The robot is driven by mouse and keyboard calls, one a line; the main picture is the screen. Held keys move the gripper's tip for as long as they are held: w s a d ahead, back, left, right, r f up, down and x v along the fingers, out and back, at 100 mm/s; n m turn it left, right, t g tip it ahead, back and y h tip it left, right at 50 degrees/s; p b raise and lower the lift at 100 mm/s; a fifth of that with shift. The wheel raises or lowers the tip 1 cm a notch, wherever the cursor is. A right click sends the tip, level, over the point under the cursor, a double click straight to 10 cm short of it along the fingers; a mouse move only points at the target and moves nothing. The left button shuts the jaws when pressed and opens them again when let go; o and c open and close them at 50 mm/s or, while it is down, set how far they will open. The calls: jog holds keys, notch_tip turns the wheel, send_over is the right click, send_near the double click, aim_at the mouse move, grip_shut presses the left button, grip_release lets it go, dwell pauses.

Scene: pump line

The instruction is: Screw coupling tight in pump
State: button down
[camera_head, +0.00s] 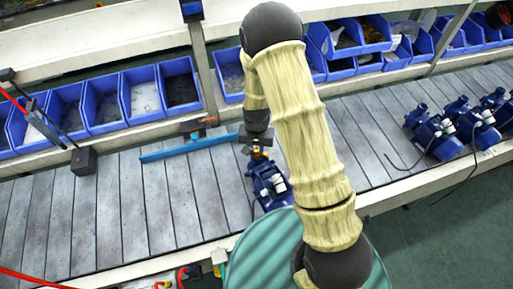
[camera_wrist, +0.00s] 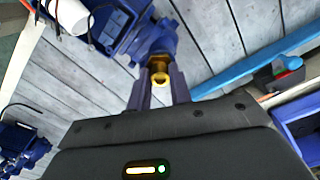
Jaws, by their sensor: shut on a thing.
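A blue pump (camera_head: 268,186) stands on the slatted line below my gripper (camera_head: 258,148) in the head view. In the wrist view the pump (camera_wrist: 122,28) fills the top left, with its blue port near the fingertips. The brass coupling (camera_wrist: 158,73) sits between the two fingers of my gripper (camera_wrist: 158,86), which is shut on it. The coupling's far end meets the pump's port. How deep it sits in the thread is hidden.
Several other blue pumps (camera_head: 438,138) with black cables stand at the right on the line. A blue bar (camera_head: 185,148) lies left of my gripper. Blue bins (camera_head: 103,103) line the back shelf. A teal round surface (camera_head: 262,252) is at the front.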

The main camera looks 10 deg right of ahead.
jog(key=m, duration=0.3)
jog(key=shift+m, duration=0.7)
jog(key=c, duration=1)
grip_release()
jog(key=shift+o, duration=0.2)
jog(key=shift+r+p, duration=2.5)
jog(key=shift+r, duration=0.55)
notch_tip(320, 180, up, 17)
jog(key=b, duration=0.4)
jog(key=shift+r, duration=0.15)
